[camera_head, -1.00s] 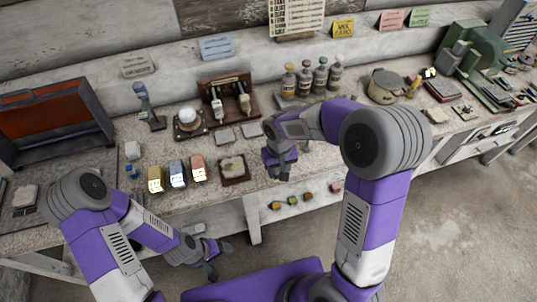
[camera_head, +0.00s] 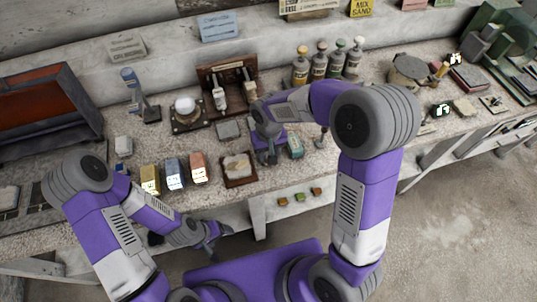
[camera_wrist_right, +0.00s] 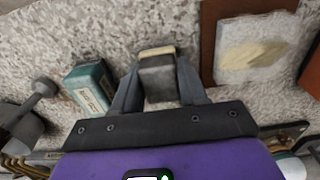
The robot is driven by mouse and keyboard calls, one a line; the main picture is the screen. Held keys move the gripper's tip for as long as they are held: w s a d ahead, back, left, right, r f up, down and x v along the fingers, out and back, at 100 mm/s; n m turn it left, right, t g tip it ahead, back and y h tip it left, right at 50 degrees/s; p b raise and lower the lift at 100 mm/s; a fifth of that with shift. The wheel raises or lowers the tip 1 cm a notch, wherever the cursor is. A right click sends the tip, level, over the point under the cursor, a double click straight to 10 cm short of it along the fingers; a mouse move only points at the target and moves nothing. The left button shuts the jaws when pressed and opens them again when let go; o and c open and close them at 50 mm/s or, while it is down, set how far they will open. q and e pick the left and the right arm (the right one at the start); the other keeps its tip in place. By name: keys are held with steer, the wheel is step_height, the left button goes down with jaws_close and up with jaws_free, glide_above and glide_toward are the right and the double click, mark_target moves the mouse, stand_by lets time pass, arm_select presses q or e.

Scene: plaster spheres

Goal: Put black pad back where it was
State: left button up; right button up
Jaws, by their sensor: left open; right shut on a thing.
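The black pad (camera_wrist_right: 157,82), a dark block with a pale cream face, is between the two fingers of my right gripper (camera_wrist_right: 160,72) in the right wrist view. My right gripper is shut on it, over the speckled bench. In the head view my right gripper (camera_head: 268,154) is near the front of the bench, between a brown board and a green box; the pad is hidden or too small to tell there. My left gripper (camera_head: 216,243) is open and empty, low in front of the bench edge.
A green box (camera_head: 295,147) also shows in the wrist view (camera_wrist_right: 92,88). The brown board (camera_head: 240,181) bears a pale slab. A grey pad (camera_head: 228,130) lies behind. Yellow, blue and copper blocks (camera_head: 174,174) stand left. Bottles (camera_head: 319,66) stand at the back.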

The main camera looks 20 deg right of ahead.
steer(key=shift+f, duration=0.35)
steer(key=shift+f, duration=0.1)
steer(key=o, duration=0.9)
steer(key=shift+o, duration=0.2)
steer(key=shift+r, duration=0.2)
step_height(320, 180, up, 12)
steer(key=p, duration=0.3)
